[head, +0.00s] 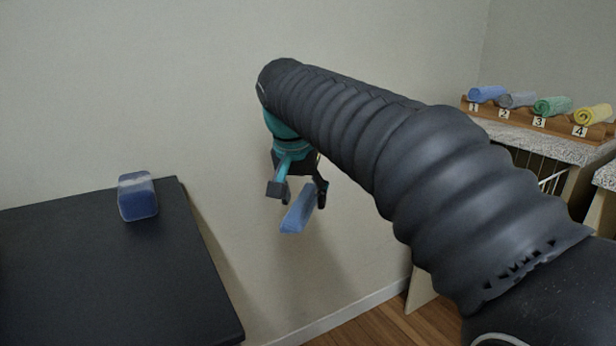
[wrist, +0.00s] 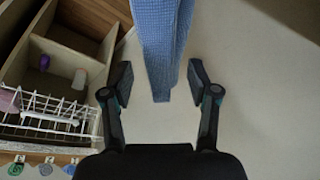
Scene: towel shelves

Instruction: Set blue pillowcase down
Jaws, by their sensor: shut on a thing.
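The blue pillowcase (head: 298,209) is a folded, flat piece of cloth hanging in the air in the head view, in front of the bare wall. My gripper (head: 305,194) is shut on it, with one finger on each side. In the wrist view the blue pillowcase (wrist: 160,45) runs from the top edge down between the fingertips of my gripper (wrist: 159,83). The arm hides part of the scene behind it in the head view.
A dark table (head: 90,275) at the left carries a blue block-shaped item (head: 138,197) with a pale top; the rest of its visible top is clear. Rolled towels stand on a numbered wooden rack (head: 528,122) at the right. The wrist view shows a compartmented wooden shelf with a white wire basket (wrist: 50,112).

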